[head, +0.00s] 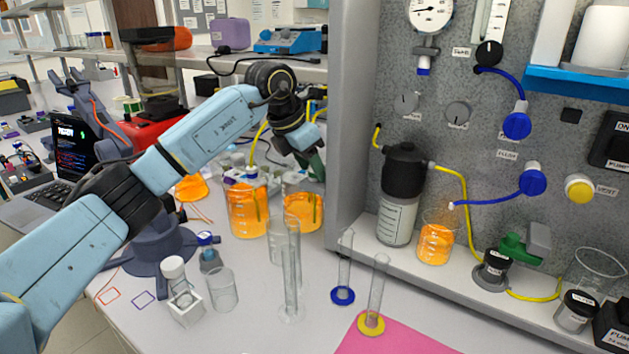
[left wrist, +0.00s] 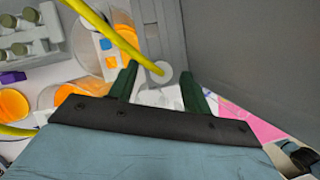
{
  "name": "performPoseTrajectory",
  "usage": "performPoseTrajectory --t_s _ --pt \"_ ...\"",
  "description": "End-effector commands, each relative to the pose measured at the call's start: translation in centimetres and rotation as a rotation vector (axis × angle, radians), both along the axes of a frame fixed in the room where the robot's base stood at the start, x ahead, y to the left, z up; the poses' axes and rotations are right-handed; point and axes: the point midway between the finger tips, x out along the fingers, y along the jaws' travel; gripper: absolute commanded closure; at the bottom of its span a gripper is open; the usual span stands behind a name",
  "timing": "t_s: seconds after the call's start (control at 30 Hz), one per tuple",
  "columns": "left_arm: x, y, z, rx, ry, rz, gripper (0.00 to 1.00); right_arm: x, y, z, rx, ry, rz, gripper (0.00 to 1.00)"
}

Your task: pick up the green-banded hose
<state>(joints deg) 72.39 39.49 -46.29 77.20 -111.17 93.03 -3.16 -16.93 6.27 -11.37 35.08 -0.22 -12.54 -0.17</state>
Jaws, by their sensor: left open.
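No hose shows a clear green band, so I cannot tell which one the task names. In the left wrist view a yellow hose (left wrist: 110,28) runs diagonally from the top left to a pale round end just beyond the fingertips. My left gripper (left wrist: 159,68) is open, its two dark green fingers apart with nothing seen gripped. In the head view my left gripper (head: 316,166) points down beside the rig's grey side wall, above the orange-filled beakers. A yellow hose (head: 259,136) shows just left of it. My right gripper is in neither view.
Orange-filled beakers (head: 247,212) stand below the left gripper. Tall glass cylinders (head: 290,275) and small vessels crowd the front bench. The rig panel (head: 385,75) on the right carries gauges, blue hoses and a yellow hose (head: 466,205) beside a black-capped bottle (head: 400,215). A pink mat (head: 400,338) lies in front.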

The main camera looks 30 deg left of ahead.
Motion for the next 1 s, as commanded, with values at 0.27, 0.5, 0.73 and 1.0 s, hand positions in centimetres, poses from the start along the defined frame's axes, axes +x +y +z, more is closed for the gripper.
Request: performPoseTrajectory --t_s 0.27,0.5,0.73,1.0 --pt "0.16 -0.09 -0.36 0.001 -0.002 -0.001 0.55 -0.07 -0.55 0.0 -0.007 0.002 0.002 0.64" --pt "0.15 -0.09 -0.34 0.001 -0.002 -0.001 0.87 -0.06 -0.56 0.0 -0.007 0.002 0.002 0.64" --pt "0.15 -0.08 -0.32 0.0 -0.001 0.0 1.0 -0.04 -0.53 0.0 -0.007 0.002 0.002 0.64" --pt "0.19 -0.09 0.4 0.0 -0.003 -0.001 1.0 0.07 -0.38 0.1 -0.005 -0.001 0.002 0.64"
